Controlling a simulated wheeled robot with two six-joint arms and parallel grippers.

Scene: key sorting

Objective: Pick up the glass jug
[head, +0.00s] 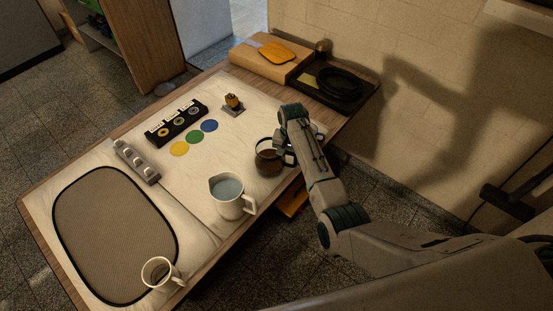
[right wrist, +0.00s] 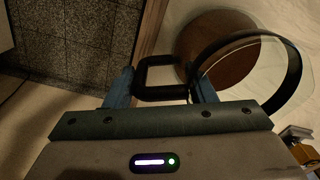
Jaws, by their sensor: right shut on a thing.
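The glass jug (head: 267,158) is a clear round pot with a dark rim and brown contents, near the right side of the table. My right gripper (head: 284,152) reaches it from the right and partly hides it. In the right wrist view the jug (right wrist: 222,50) lies at the upper right, and its black handle (right wrist: 160,78) passes between the fingers of my right gripper (right wrist: 160,88), which is shut on it. I cannot tell whether the jug's base touches the table. My left gripper is not in view.
A white pitcher (head: 226,203) with pale liquid stands close to the jug's lower left. A white mug (head: 161,273) is at the near edge. Coloured discs (head: 194,138), a black key holder (head: 175,122) and a grey power strip (head: 135,160) lie left.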

